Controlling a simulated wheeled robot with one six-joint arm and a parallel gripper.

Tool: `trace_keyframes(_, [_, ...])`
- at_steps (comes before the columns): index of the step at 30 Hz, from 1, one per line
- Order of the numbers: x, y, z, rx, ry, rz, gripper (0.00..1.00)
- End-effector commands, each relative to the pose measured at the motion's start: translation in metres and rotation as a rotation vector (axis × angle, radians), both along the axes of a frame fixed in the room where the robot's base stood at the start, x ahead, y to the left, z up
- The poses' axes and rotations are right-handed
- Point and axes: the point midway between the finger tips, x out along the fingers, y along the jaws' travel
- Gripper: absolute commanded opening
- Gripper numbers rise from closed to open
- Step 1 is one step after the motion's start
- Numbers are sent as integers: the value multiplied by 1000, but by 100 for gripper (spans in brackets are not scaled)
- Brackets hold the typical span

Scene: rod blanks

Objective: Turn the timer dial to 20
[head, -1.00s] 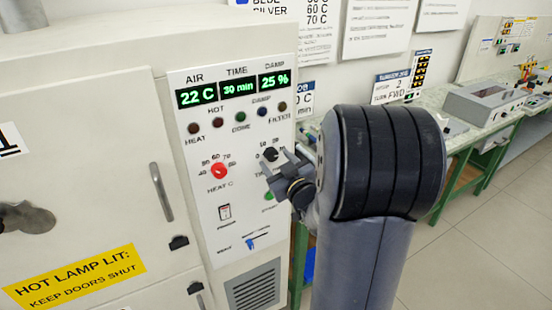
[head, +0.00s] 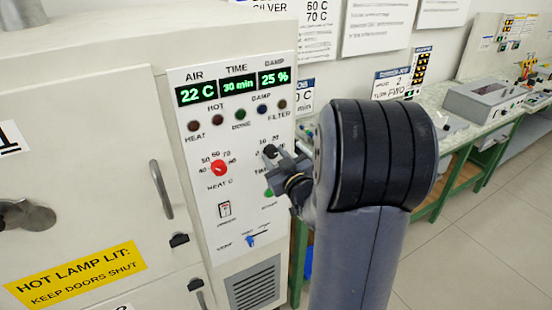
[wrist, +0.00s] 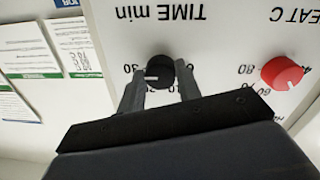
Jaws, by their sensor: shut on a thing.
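The black timer dial (head: 270,151) sits on the white control panel under the lamps, and it also shows in the wrist view (wrist: 161,70), which is upside down. Its white pointer mark lies towards the 30 label. The TIME display (head: 238,86) reads 30 min. My gripper (head: 275,156) is at the dial; in the wrist view its two fingers (wrist: 160,82) are shut on the dial, one on each side. The fingers and wrist hide part of the scale and the lettering around the dial.
A red HEAT C dial (head: 219,168) is left of the timer dial. Below are a rocker switch (head: 225,209), a blue slider (head: 250,240) and a green button (head: 269,193) close to my gripper. A door handle (head: 161,190) stands out at the left.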

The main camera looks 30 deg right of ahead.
Motion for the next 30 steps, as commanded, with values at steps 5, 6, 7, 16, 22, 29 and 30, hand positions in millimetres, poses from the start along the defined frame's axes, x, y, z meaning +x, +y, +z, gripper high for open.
trace_keyframes(5, [0, 0, -1, -10, -1, 0, 10])
trace_keyframes(6, [0, 0, -2, -18, -1, 1, 10])
trace_keyframes(7, [0, 0, -2, -25, -2, 1, 10])
trace_keyframes(16, [0, -1, -6, -187, -12, -1, 10])
trace_keyframes(22, [0, -1, -7, -369, -18, -2, 10])
trace_keyframes(29, [0, -2, -6, -586, -23, -2, 10])
trace_keyframes(30, [0, -2, -6, -624, -24, -1, 10])
